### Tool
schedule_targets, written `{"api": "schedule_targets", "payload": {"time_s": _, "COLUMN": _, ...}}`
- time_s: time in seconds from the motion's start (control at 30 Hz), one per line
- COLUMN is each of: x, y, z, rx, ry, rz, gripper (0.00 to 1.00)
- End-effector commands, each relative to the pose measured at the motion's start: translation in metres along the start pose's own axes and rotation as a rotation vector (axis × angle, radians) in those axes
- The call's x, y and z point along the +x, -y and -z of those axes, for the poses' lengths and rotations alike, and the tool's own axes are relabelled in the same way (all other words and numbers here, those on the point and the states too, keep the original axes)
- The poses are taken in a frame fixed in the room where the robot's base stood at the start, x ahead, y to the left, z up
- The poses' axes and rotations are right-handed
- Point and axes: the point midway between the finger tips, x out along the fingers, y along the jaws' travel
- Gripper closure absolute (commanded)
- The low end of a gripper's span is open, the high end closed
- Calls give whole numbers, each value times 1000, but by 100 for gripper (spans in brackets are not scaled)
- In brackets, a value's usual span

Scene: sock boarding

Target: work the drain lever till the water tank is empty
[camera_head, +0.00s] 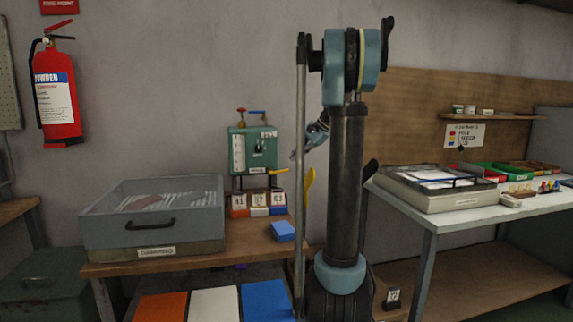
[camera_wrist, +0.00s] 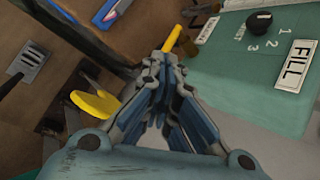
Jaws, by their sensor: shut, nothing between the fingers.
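The green water tank unit (camera_head: 252,150) stands at the back of the wooden table, with a pale level gauge (camera_head: 238,153) and a dark knob on its front. I cannot read the water level. A yellow lever (camera_head: 277,171) sticks out at its lower right. In the wrist view a yellow bar (camera_wrist: 173,37), likely this lever, shows just beyond my fingertips beside the green housing (camera_wrist: 225,60); I cannot tell whether they touch. My gripper (camera_wrist: 162,62) is shut and empty.
A yellow paddle-shaped thing (camera_head: 309,187) stands right of the tank; it shows in the wrist view (camera_wrist: 95,105). Numbered boxes (camera_head: 258,199) stand below the tank. A grey bin (camera_head: 150,225) is left, a blue block (camera_head: 283,231) in front. A white-topped table (camera_head: 440,222) is right.

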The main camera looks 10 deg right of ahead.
Motion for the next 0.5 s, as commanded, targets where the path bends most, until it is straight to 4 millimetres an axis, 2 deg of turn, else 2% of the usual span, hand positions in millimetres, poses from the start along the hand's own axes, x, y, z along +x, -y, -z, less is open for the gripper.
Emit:
{"api": "schedule_targets", "payload": {"time_s": 0.03, "x": 4, "y": 8, "z": -9, "rx": -79, "ry": -24, "rz": -59, "gripper": 100}}
{"api": "schedule_targets", "payload": {"time_s": 0.23, "x": 4, "y": 32, "z": -33, "rx": -403, "ry": -129, "rz": -287, "gripper": 100}}
{"api": "schedule_targets", "payload": {"time_s": 0.5, "x": -17, "y": 69, "z": -66, "rx": -836, "ry": -237, "rz": -572, "gripper": 100}}
